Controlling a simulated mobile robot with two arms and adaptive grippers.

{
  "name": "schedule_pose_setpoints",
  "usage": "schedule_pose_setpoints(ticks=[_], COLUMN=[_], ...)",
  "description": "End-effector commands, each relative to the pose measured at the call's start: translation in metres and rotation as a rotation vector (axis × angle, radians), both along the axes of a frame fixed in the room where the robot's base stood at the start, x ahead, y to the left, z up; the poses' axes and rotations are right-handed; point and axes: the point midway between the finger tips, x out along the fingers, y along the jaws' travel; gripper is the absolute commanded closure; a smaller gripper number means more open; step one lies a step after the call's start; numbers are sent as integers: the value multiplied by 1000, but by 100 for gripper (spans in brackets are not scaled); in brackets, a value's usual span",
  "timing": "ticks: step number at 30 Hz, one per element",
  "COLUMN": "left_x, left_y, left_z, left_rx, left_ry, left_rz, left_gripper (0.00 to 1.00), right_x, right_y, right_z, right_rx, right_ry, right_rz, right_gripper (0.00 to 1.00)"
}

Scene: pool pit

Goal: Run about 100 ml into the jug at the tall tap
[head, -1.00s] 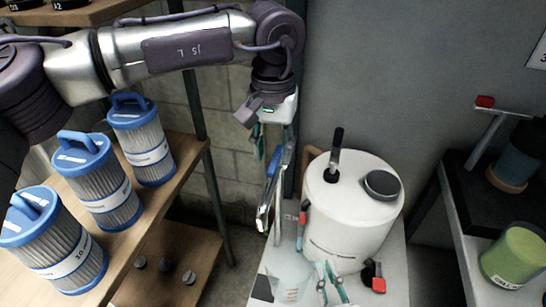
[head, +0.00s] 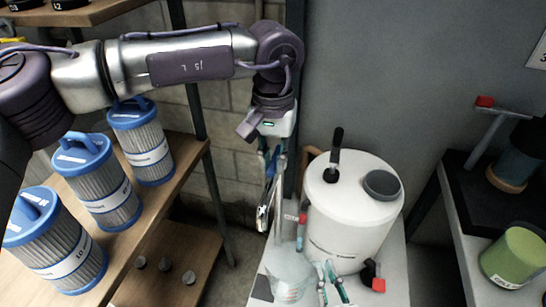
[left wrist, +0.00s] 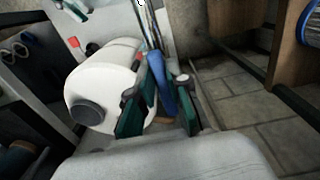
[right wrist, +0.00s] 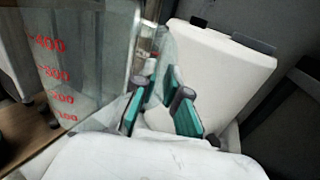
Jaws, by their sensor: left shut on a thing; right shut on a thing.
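The tall tap (head: 264,216) is a slim metal fitting with a blue lever (left wrist: 161,88). My left gripper (left wrist: 160,108) is shut on this lever, which sits between its teal fingers. In the head view, my left gripper (head: 270,160) is at the top of the tap. The clear jug (head: 289,272) is upright below the tap and in front of the white drum. Its red marks show in the right wrist view (right wrist: 62,75). My right gripper (right wrist: 160,112) is shut on the jug's clear handle; its fingers show in the head view (head: 331,284). I cannot tell the water level.
A white drum (head: 340,230) with a dark cap, a black lever and a red-handled tap (head: 374,277) stands close right of the jug. Blue-capped filter cartridges (head: 109,183) line the left shelf. A green container (head: 514,258) is on the right bench.

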Motion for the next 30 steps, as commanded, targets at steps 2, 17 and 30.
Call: schedule_pose_setpoints(ticks=[2, 17, 30], left_x=[0, -1, -1], left_y=[0, -8, -30], left_z=[0, 1, 1], left_rx=[1, 0, -2], left_ry=[-1, -1, 0], left_rz=[1, 138, 536], left_gripper=[100, 100, 100], right_x=[0, 0, 0], right_y=[0, 0, 0], right_z=[0, 0, 0], right_rx=[0, 0, 0], right_ry=[-1, -1, -1], right_rz=[0, 0, 0], right_gripper=[100, 100, 100])
